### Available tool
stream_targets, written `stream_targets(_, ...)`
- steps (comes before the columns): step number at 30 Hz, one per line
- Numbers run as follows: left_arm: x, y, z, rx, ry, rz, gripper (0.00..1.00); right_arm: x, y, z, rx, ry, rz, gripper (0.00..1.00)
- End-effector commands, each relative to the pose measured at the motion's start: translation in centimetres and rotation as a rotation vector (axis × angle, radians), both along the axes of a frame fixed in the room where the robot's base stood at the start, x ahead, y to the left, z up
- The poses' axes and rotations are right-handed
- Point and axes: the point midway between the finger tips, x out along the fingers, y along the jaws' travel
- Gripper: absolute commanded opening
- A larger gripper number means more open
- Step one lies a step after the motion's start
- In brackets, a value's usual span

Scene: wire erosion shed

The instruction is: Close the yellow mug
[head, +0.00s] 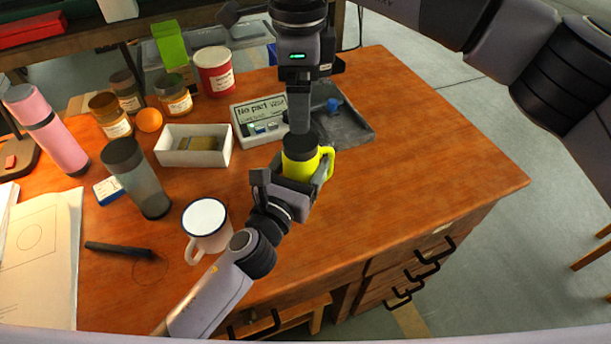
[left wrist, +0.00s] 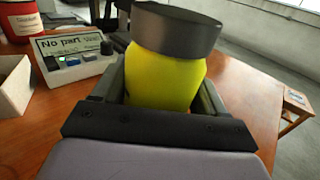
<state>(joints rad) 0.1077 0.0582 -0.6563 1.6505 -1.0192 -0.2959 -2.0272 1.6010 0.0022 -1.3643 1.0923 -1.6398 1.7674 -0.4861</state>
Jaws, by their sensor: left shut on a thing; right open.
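The yellow mug (head: 297,168) is held upright just above or on the table, its handle to the right; I cannot tell if its base touches. A dark grey lid (head: 299,146) sits on its top; the lid also shows large in the left wrist view (left wrist: 177,28), covering the mouth. I cannot tell if it is fully tightened. My left gripper (head: 291,182) is shut around the mug body (left wrist: 166,72), a finger on each side. My right gripper (head: 299,118) points down from above, just behind or over the lid, open; contact with the lid is unclear.
A grey tray (head: 358,132) and a "No part" box (head: 243,122) stand close behind. A white enamel mug (head: 207,222), a white bin (head: 172,158) and a grey tumbler (head: 138,180) are to the left. The table's right side is clear.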

Motion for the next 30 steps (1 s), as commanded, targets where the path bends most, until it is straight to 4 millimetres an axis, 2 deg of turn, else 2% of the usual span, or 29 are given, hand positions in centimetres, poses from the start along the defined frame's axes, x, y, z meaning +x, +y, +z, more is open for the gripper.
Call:
stream_targets(15, 0.0, 0.0, -0.1, 0.001, 0.002, 0.000, 0.00, 0.0, 0.0, -6.9, -0.001, 0.002, -0.002, 0.84)
stream_targets(20, 0.0, 0.0, -0.1, 0.001, 0.002, 0.000, 0.00, 0.0, 0.0, -7.8, 0.000, 0.001, -0.002, 0.84)
stream_targets(28, 0.0, 0.0, -0.1, 0.001, 0.002, 0.000, 0.00, 0.0, 0.0, -7.9, 0.000, 0.000, -0.002, 0.84)
stream_targets(29, 0.0, 0.0, -0.1, 0.001, 0.002, 0.000, 0.00, 0.0, 0.0, -7.9, 0.000, 0.000, -0.002, 0.81)
stream_targets(30, 0.0, 0.0, -0.1, 0.001, 0.002, 0.000, 0.00, 0.0, 0.0, -7.9, 0.000, 0.000, -0.002, 0.68)
